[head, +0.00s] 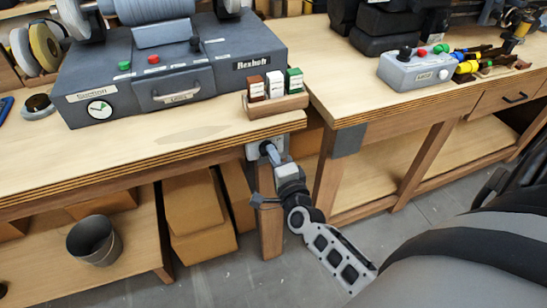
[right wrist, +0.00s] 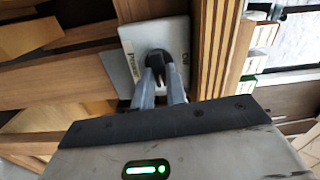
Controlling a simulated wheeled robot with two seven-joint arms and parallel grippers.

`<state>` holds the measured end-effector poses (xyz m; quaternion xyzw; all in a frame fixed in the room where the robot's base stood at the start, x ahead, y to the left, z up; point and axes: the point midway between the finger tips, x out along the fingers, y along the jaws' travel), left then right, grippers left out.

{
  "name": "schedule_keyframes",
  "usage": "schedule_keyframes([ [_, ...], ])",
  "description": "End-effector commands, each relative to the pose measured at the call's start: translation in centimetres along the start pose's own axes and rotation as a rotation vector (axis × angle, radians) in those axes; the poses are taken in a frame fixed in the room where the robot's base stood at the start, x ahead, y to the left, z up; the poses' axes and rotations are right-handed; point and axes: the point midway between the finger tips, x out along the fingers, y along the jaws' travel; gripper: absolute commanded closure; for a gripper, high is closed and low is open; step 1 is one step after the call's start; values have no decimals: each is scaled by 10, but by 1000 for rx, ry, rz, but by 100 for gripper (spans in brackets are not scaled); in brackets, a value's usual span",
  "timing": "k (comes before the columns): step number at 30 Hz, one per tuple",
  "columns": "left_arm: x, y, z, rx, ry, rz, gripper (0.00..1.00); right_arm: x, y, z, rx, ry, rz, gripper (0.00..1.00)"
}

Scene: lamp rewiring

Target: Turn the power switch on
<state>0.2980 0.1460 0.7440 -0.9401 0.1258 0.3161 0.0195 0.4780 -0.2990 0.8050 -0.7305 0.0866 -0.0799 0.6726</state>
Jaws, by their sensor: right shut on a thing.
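My right gripper (head: 268,150) is at the switch. In the right wrist view its fingers (right wrist: 160,74) are shut on the dark lever. The lever's exact position is partly hidden by the fingers. My left gripper is not in view.
The bench edge (head: 150,163) runs just above my right gripper. A wooden holder (head: 285,104) with small boxes sits at that corner, and a grey machine (head: 170,75) stands behind. A second bench (head: 400,104) is to the right. A bucket (head: 93,240) stands lower left.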

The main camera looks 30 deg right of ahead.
Motion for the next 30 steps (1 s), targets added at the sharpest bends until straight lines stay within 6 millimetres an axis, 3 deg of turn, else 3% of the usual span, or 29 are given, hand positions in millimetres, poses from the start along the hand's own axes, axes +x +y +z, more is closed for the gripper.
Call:
schedule_keyframes([
  [23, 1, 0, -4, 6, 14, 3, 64, -1, 1, 1, 101, -2, 3, 100],
  [24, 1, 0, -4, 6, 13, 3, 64, -1, 1, 1, 101, -2, 3, 78],
  [26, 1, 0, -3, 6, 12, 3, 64, 0, 1, 1, 101, -2, 2, 65],
  [30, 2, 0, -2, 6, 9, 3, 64, 0, 1, 0, 99, -1, 2, 65],
])
